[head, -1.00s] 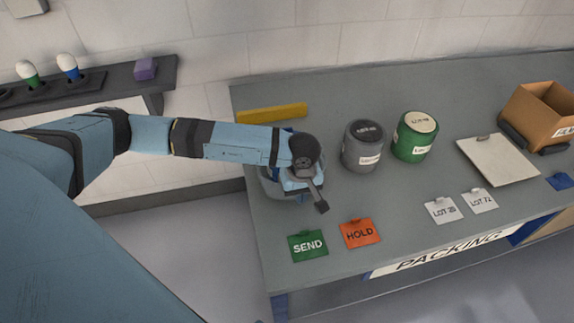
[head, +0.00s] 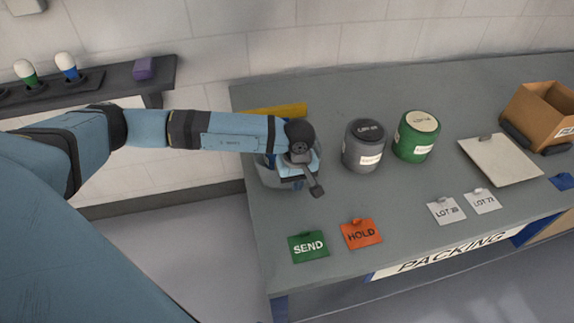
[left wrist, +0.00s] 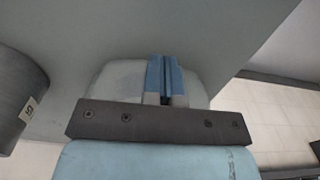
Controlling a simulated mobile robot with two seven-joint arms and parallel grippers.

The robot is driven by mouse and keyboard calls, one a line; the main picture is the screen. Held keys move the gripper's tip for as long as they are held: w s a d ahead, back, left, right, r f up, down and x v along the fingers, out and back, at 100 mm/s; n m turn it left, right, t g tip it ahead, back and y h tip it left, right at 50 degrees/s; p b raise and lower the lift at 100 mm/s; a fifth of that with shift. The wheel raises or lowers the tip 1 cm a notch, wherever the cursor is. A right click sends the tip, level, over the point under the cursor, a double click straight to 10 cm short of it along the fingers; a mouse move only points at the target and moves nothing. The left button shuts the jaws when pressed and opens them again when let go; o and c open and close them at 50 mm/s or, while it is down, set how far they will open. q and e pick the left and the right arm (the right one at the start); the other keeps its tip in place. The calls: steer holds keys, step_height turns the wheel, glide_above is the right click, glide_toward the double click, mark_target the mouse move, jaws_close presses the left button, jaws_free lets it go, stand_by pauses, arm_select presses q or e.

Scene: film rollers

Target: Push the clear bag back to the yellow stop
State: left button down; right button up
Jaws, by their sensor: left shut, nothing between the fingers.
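The clear bag (head: 272,181) is a pale, see-through lump on the grey table near its left end. It is partly hidden under my left arm and hand. The yellow stop (head: 284,110) is a flat bar further back on the table, partly covered by my arm. The arm hides any gap between bag and stop. My left gripper (head: 290,178) is at the bag, pointing down. In the left wrist view its blue fingers (left wrist: 164,80) are together, with the whitish bag (left wrist: 112,82) showing on both sides of them. My right gripper is out of view.
A grey canister (head: 363,147) stands right of the bag, with a green canister (head: 416,136) beyond it. Green SEND (head: 308,246) and orange HOLD (head: 361,234) cards lie near the front. A clipboard (head: 498,160) and a cardboard box (head: 545,112) are further right.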

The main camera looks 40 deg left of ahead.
arm_select(q)
steer(key=shift+w+a+b, duration=0.85)
steer(key=shift+w+a, duration=0.55)
steer(key=shift+a, duration=0.2)
steer(key=shift+w+a+b, duration=0.75)
steer(key=shift+w+a, duration=0.35)
steer(key=shift+a, duration=0.15)
steer(key=shift+w+a+b, duration=0.7)
steer(key=shift+w+a, duration=0.4)
steer(key=shift+a, duration=0.15)
steer(key=shift+w+a, duration=0.4)
steer(key=shift+a, duration=0.05)
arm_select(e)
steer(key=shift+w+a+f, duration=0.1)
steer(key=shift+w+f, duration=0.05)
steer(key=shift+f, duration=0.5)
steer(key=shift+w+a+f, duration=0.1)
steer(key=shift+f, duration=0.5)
arm_select(q)
steer(key=shift+s+d, duration=0.35)
steer(key=shift+d, duration=0.1)
steer(key=shift+s+d, duration=1)
steer(key=shift+d, duration=0.05)
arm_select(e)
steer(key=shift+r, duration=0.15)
